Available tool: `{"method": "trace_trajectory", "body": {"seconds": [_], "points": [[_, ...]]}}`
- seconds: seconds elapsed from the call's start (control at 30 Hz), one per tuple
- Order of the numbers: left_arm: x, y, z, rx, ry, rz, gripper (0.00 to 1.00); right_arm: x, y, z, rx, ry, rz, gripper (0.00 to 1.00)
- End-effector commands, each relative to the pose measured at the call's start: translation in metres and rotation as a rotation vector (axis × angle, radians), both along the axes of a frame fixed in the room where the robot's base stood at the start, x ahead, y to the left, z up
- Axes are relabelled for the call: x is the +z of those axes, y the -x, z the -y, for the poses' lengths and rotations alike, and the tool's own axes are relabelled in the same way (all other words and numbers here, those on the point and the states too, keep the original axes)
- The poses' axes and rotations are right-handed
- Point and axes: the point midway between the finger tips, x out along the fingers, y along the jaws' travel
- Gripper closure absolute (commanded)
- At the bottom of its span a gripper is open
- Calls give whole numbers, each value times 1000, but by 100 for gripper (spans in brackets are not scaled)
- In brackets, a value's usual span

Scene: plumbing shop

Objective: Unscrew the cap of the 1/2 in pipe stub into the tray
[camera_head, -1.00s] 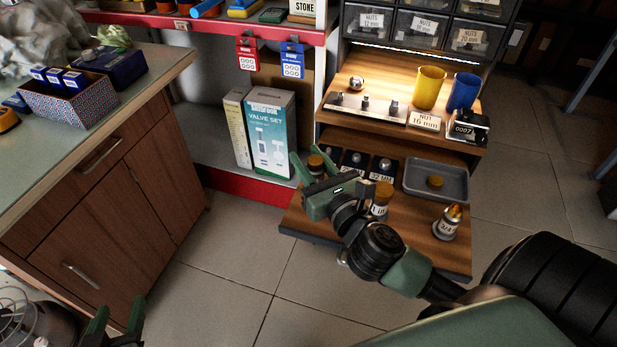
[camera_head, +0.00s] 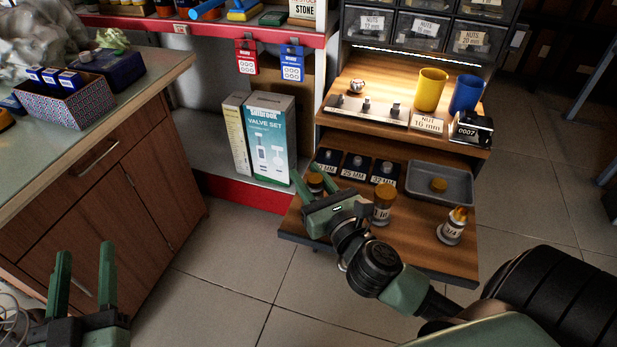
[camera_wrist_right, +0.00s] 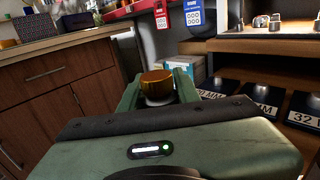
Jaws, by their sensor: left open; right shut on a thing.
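A pipe stub with a brown cap (camera_head: 316,182) is between the fingers of my right gripper (camera_head: 312,188), at the left end of the lower wooden shelf. In the right wrist view, the brown cap (camera_wrist_right: 157,80) sits on top of the pale stub body (camera_wrist_right: 160,101). My left gripper (camera_head: 84,278) is open and empty at the lower left, far from the stub. The grey tray (camera_head: 462,196) lies on the shelf at the right, with a loose brown cap (camera_head: 438,185) in it.
A capped 1 in stub (camera_head: 383,213) stands right of my right gripper. A 3/4 stub (camera_head: 450,232) with an orange-brown top stands in front of the tray. Black size blocks (camera_head: 356,168) line the shelf's back.

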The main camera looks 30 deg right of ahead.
Motion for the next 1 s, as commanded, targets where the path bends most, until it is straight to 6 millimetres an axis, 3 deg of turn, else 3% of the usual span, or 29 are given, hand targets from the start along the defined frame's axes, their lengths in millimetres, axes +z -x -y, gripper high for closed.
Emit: {"method": "trace_trajectory", "body": {"seconds": [0.3,0.33,0.4,0.8,1.0], "points": [[3,0,0,-1,5,19,52,-1,0,0,0,0,4,100],[4,0,0,-1,5,20,52,-2,0,0,0,-1,0,60],[4,0,0,-1,5,19,52,-2,0,0,0,0,0,46],[2,0,0,0,1,3,52,1,0,0,1,1,0,46],[-3,-1,0,0,-4,-17,52,-1,31,-3,0,-2,-6,46]]}}
